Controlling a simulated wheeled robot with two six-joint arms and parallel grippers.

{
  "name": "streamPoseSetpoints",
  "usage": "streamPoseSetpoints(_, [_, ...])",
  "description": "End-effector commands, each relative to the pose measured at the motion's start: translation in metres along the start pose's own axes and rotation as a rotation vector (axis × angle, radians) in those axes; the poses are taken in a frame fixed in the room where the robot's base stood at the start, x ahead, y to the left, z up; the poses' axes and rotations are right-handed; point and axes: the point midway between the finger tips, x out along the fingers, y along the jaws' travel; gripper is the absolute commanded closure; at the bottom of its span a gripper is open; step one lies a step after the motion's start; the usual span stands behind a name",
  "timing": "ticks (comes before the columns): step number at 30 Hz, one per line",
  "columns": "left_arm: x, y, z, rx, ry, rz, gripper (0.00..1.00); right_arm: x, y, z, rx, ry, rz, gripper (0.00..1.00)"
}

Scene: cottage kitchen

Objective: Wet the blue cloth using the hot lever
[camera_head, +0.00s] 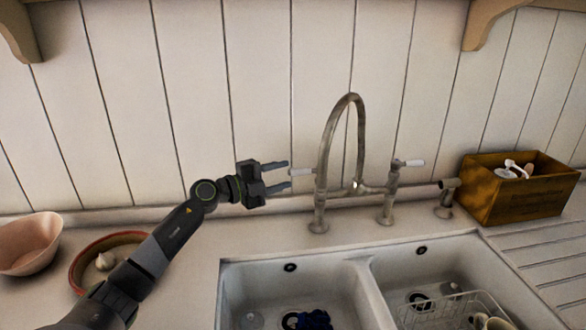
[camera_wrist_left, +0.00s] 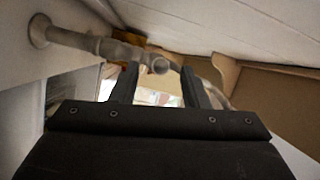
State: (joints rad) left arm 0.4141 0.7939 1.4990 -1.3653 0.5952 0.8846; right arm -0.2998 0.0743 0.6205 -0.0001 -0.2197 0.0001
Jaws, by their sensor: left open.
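The bridge faucet (camera_head: 329,140) stands behind the sink with a tall curved spout. Its left lever (camera_head: 301,172) has a white handle pointing left, and its right lever (camera_head: 414,163) has a white handle pointing right. No hot marking is readable. My left gripper (camera_head: 283,174) is open and empty just left of the left handle, its fingertips close to the handle's end. In the left wrist view the open gripper (camera_wrist_left: 158,82) has a round metal end of the faucet (camera_wrist_left: 160,65) ahead, between its fingertips. The dark blue cloth (camera_head: 314,320) lies crumpled in the left basin.
The double sink (camera_head: 357,262) has a wire rack (camera_head: 455,308) in its right basin. A wooden box (camera_head: 520,205) with utensils stands at right. A pink bowl (camera_head: 28,245) and a shallow dish (camera_head: 84,266) with garlic stand at left. The plank wall is close behind the faucet.

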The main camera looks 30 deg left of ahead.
Motion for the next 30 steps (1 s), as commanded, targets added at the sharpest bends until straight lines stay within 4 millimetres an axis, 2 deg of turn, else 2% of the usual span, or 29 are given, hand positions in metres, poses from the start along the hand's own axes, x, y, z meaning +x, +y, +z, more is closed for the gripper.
streamPoseSetpoints(3, [0.02, -0.002, -0.001, -0.002, 0.002, -0.001, 0.59, -0.005, 0.001, -0.001, -0.001, 0.0, 0.001, 0.64])
streamPoseSetpoints(7, [0.033, -0.001, -0.001, -0.001, 0.001, -0.001, 0.59, -0.006, 0.003, -0.001, -0.001, 0.0, 0.003, 0.64])
streamPoseSetpoints(19, [0.04, 0.0, -0.001, 0.001, 0.001, 0.001, 0.59, -0.007, 0.007, -0.001, -0.003, 0.0, 0.007, 0.64])
streamPoseSetpoints(28, [0.04, 0.001, -0.001, 0.001, 0.001, 0.001, 0.97, -0.007, 0.007, -0.001, -0.003, -0.001, 0.007, 0.64])
streamPoseSetpoints(30, [0.04, 0.001, -0.001, 0.001, 0.001, 0.002, 1.0, -0.007, 0.006, -0.001, -0.003, -0.001, 0.007, 0.64])
